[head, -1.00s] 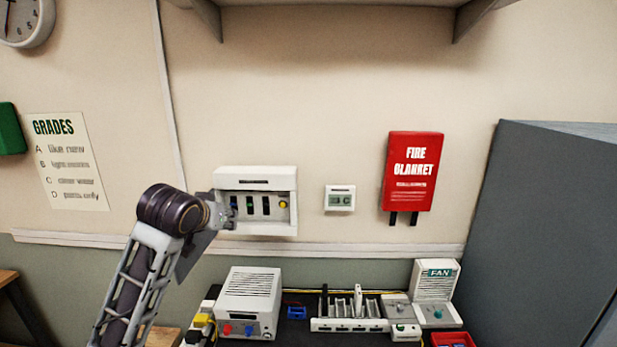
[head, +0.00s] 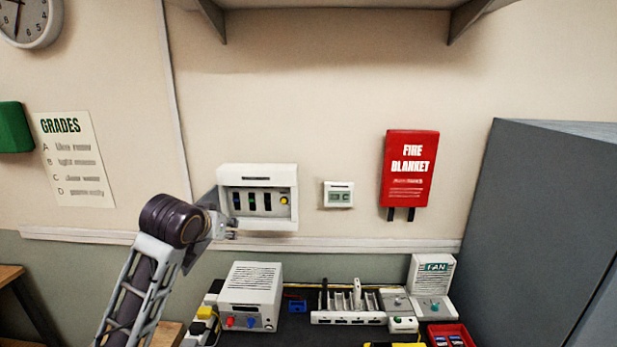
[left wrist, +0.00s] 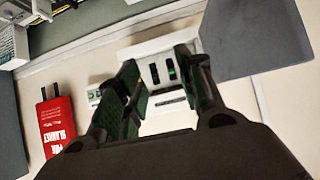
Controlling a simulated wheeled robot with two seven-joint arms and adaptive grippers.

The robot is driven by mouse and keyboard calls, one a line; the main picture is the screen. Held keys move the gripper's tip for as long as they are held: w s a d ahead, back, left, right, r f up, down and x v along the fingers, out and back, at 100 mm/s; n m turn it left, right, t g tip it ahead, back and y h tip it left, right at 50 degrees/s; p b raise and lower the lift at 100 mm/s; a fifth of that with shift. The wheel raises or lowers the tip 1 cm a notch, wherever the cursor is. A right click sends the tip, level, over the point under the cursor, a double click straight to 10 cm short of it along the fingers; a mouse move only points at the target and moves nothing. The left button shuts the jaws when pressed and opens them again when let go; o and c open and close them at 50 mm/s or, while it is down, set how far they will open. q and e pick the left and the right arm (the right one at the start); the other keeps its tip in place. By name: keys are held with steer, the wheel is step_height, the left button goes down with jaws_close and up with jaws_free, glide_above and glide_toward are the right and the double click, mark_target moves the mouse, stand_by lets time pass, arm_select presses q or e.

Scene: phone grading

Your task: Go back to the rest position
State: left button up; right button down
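My left gripper (head: 224,228) is raised near the wall, at the lower left corner of a white switch box (head: 258,170) in the head view. The left wrist view shows its two dark fingers (left wrist: 157,68) apart with nothing between them, so it is open and empty. The switch box (left wrist: 143,50) shows behind the fingers there, with dark switches. In the head view the box also has a yellow button (head: 284,200). I cannot tell how far the fingertips are from the box. My right gripper is in neither view.
Below, the bench holds a white power unit (head: 252,283), a slotted rack (head: 348,318), a fan unit (head: 432,270) and a red tray (head: 470,343). A red fire blanket case (head: 410,165) hangs on the wall. A grey cabinet (head: 540,230) stands at right; a shelf is above.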

arm_select(q)
steer(key=s+f+g, duration=0.2)
steer(key=s+f, duration=0.4)
steer(key=f, duration=0.4)
steer(key=s+f+g, duration=0.1)
steer(key=s+f, duration=0.4)
steer(key=f, duration=0.5)
steer(key=s+f+m+g, duration=0.1)
steer(key=s+f+g, duration=0.1)
steer(key=s+f, duration=0.65)
steer(key=s+f+g, duration=0.2)
steer(key=s+f, duration=0.4)
steer(key=s, duration=0.5)
step_height(320, 180, down, 34)
steer(key=s+f+g+b, duration=0.1)
steer(key=s+g+b, duration=0.1)
steer(key=s, duration=0.1)
steer(key=s+a+f+b, duration=0.1)
steer(key=s+a+f, duration=0.1)
steer(key=s+f, duration=0.8)
steer(key=s+a+f+b, duration=0.1)
steer(key=s+a+f, duration=0.1)
steer(key=s+f, duration=0.9)
steer(key=shift+s+a+f+m+g, duration=0.3)
steer(key=shift+s+a+m+g, duration=0.1)
steer(key=shift+s, duration=0.2)
